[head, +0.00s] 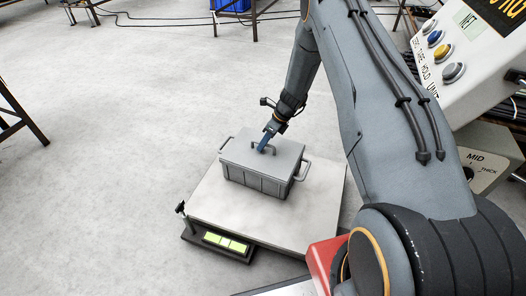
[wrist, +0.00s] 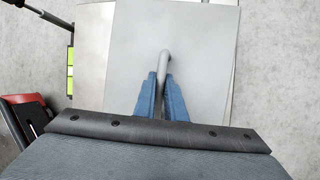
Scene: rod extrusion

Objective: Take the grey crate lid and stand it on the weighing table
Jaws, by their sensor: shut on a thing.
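The grey crate lid (head: 252,150) shows in the head view as the flat top of a grey crate (head: 250,178) with side handles. The crate stands on the weighing table (head: 305,225), a pale platform with a lit display at its front. My gripper (head: 265,146) is at the lid's top handle. In the wrist view its blue fingers (wrist: 163,95) are shut on the handle (wrist: 165,60), with the lid's flat grey top (wrist: 205,50) beneath. The lid lies flat over the crate. I cannot tell whether it touches the rim all round.
A control box (head: 470,60) with several coloured buttons and a dial box (head: 485,160) are at the right. A red part (head: 325,258) is near the weighing table's front right. Table frames and a blue container (head: 232,5) stand at the back. Open floor (head: 110,150) lies left.

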